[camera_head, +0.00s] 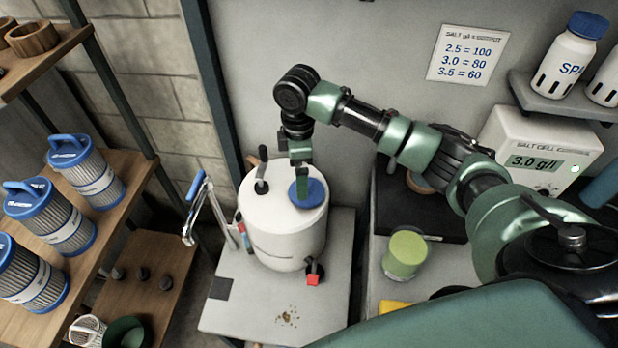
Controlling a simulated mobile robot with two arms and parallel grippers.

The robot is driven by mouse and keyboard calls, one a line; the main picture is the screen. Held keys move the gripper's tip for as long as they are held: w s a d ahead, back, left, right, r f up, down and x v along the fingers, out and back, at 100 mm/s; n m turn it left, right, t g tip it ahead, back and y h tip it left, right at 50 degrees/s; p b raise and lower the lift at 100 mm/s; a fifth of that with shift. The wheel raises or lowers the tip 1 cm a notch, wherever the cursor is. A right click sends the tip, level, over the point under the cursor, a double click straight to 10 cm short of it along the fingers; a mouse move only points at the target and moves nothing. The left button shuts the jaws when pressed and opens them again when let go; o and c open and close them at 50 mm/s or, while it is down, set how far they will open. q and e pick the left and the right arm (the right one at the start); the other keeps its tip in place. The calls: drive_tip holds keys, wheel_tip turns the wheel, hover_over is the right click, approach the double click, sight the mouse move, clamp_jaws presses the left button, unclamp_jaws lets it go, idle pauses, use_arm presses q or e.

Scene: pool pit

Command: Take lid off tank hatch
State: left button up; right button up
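A white cylindrical tank (284,230) stands upright on a pale bench in the middle. A round blue lid (315,194) lies on the right part of its top; I take it to be the hatch lid. My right arm comes in from the right, and my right gripper (301,190) points down over this lid. Its finger end overlaps the lid's left and middle part. Any handle on the lid is hidden behind the gripper, and I cannot tell whether the fingers are closed on it. My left gripper is out of view.
A black-handled part (261,182) stands on the tank top left of the lid. A red-handled valve (313,276) sticks out at the tank's lower front. A blue-handled metal frame (206,210) stands left. A green-yellow jar (405,253) stands right. The bench front (255,318) is mostly clear.

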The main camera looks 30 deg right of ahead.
drive_tip(key=shift+w+d+r, duration=0.3)
drive_tip(key=shift+d, duration=0.15)
drive_tip(key=shift+s+a+f+p, duration=0.15)
drive_tip(key=shift+f+p, duration=0.1)
drive_tip(key=shift+f, duration=0.25)
drive_tip(key=shift+s+d+f+p, duration=0.1)
drive_tip(key=shift+f+p, duration=0.1)
drive_tip(key=shift+f, duration=0.25)
drive_tip(key=f, duration=0.1)
drive_tip(key=f+p, duration=0.1)
drive_tip(key=f, duration=0.1)
drive_tip(key=f+p, duration=0.1)
drive_tip(key=shift+s+d+f, duration=0.1)
drive_tip(key=shift+d+f, duration=0.2)
drive_tip(key=shift+f, duration=0.45)
drive_tip(key=shift+c, duration=0.3)
drive_tip(key=c, duration=1)
drive_tip(key=shift+c, duration=0.5)
